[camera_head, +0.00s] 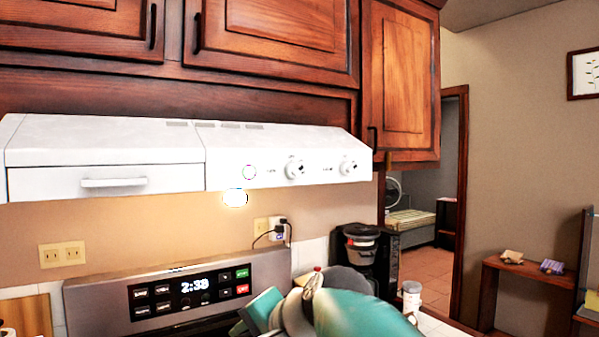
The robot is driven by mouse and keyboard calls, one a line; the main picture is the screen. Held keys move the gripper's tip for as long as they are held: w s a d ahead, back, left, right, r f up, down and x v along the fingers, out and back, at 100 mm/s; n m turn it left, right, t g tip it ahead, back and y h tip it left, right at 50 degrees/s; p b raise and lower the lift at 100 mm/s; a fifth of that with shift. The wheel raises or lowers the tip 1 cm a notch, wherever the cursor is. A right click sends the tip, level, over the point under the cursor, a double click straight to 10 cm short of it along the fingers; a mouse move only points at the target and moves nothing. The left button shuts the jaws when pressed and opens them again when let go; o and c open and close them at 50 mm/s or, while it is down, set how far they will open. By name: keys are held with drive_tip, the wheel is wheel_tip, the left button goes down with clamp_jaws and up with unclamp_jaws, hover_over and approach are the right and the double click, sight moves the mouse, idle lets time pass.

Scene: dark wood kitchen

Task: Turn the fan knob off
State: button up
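A white range hood (110,140) hangs under the wooden cabinets. Its sloped front carries two white knobs, a left knob (294,168) and a right knob (347,167). The small labels beside them are too small to read, so I cannot tell which is the fan knob. A lamp (235,198) glows under the hood. My teal and grey arm shows at the bottom centre, below the hood and apart from both knobs. Its fingertips cannot be made out, and whether my gripper is open or shut does not show.
Below the hood is a stove panel (190,290) with a lit clock. A black coffee maker (367,258) and a small white jar (411,296) stand to its right. Cabinets (400,80) hang above. A doorway opens at the right, near a low wooden shelf (520,266).

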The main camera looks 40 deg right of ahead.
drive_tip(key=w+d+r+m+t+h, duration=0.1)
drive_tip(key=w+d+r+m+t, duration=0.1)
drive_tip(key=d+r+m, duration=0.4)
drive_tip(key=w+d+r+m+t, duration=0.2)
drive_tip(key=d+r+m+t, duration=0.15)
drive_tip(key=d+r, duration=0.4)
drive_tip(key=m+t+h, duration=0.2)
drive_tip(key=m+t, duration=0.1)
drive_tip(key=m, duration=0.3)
approach(298, 168)
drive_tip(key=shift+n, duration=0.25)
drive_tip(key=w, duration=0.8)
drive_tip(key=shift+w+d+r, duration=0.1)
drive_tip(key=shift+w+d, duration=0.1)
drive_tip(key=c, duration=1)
